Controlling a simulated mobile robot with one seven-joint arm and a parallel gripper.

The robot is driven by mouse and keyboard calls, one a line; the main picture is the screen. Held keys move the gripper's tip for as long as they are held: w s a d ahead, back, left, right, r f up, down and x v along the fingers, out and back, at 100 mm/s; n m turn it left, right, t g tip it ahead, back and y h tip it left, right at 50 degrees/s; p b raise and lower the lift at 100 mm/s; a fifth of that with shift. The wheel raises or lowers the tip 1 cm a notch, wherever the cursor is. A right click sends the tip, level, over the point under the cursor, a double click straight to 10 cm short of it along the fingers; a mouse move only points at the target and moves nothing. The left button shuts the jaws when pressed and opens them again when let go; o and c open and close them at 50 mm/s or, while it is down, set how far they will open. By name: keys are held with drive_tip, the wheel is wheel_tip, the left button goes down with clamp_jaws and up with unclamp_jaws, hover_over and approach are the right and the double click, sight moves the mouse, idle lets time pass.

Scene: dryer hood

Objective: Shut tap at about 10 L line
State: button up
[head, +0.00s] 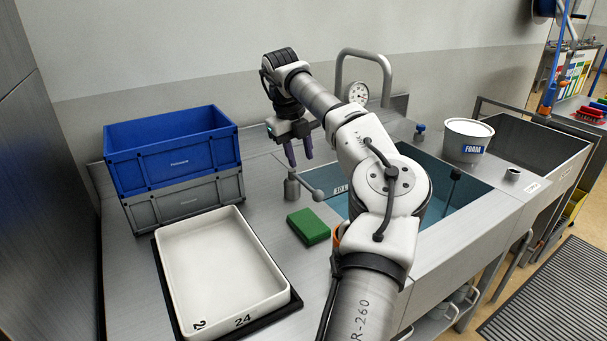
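The tap's grey lever (306,189) sticks out to the right from a short metal post (292,187) on the steel counter and ends in a round knob. The curved spout (364,54) rises behind my arm; its outlet and any stream are hidden. The sink (473,188) holds bluish water (436,207), partly covered by my arm. A white label reading about 10 L (340,190) sits on the sink's left inner wall; I cannot tell the exact water level against it. My gripper (301,161) is open and empty, pointing down just above the post and lever, apart from them.
A green sponge (308,227) lies in front of the lever. A white tray (222,268) and stacked blue and grey crates (172,150) stand left. A dial gauge (358,93) is behind my arm. A FOAM tub (467,140) stands beyond the sink.

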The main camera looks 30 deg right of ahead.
wheel_tip(320, 180, up, 6)
drive_tip(key=a, duration=0.1)
drive_tip(key=shift+s+a, duration=0.1)
idle(0.5)
